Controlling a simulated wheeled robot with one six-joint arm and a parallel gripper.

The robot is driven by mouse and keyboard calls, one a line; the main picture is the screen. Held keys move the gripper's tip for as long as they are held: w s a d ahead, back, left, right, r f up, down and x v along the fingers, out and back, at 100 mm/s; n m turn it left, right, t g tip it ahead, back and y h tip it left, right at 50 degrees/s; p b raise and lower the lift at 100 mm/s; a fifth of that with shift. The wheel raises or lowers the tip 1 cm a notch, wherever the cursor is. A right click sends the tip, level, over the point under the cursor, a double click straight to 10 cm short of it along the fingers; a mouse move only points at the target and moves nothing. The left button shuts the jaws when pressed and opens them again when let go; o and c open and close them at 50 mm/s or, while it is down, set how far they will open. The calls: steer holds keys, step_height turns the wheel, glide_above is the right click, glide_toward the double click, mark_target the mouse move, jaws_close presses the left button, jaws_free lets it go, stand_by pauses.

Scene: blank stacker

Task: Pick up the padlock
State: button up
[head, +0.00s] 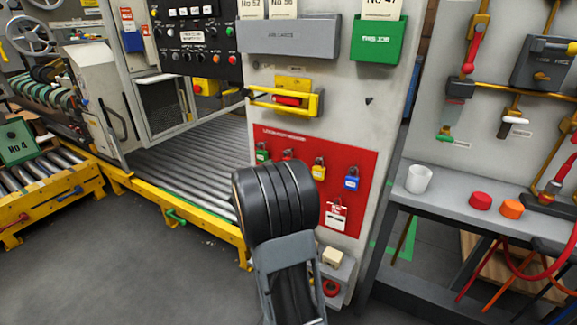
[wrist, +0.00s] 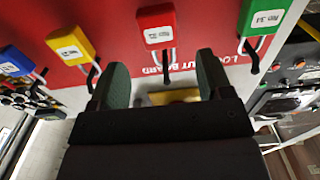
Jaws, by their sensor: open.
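Padlocks hang on a red lockout board (head: 370,160): green (head: 262,155), red (head: 288,155), yellow (head: 319,170) and blue (head: 351,183). The wrist view shows them in reversed order: blue (wrist: 15,62), yellow (wrist: 70,45), red (wrist: 156,27) and green (wrist: 262,17). My gripper (wrist: 161,76) is open and empty, facing the board. The red padlock's shackle appears between its two fingers in the picture; its body lies beyond the fingertips. I cannot tell the exact depth. In the head view my arm hides the fingers and the board's lower left.
A yellow-framed red handle (head: 288,100) sticks out above the board. A roller conveyor (head: 185,160) is at left. A grey bench (head: 470,205) at right holds a white cup (head: 418,179) and red and orange caps. The floor at front left is clear.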

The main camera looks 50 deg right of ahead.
steer(key=shift+b+x, duration=0.6)
steer(key=shift+x, duration=2.15)
steer(key=shift+r, duration=0.15)
steer(key=shift+c, duration=0.2)
steer(key=c, duration=1)
steer(key=shift+r, duration=0.1)
steer(key=shift+r+p, duration=0.4)
steer(key=shift+r, duration=0.2)
steer(key=shift+a+r, duration=0.2)
steer(key=shift+a, duration=0.05)
steer(key=p+v, duration=0.2)
steer(key=v, duration=1.5)
steer(key=shift+a+f, duration=0.2)
steer(key=shift+a, duration=0.15)
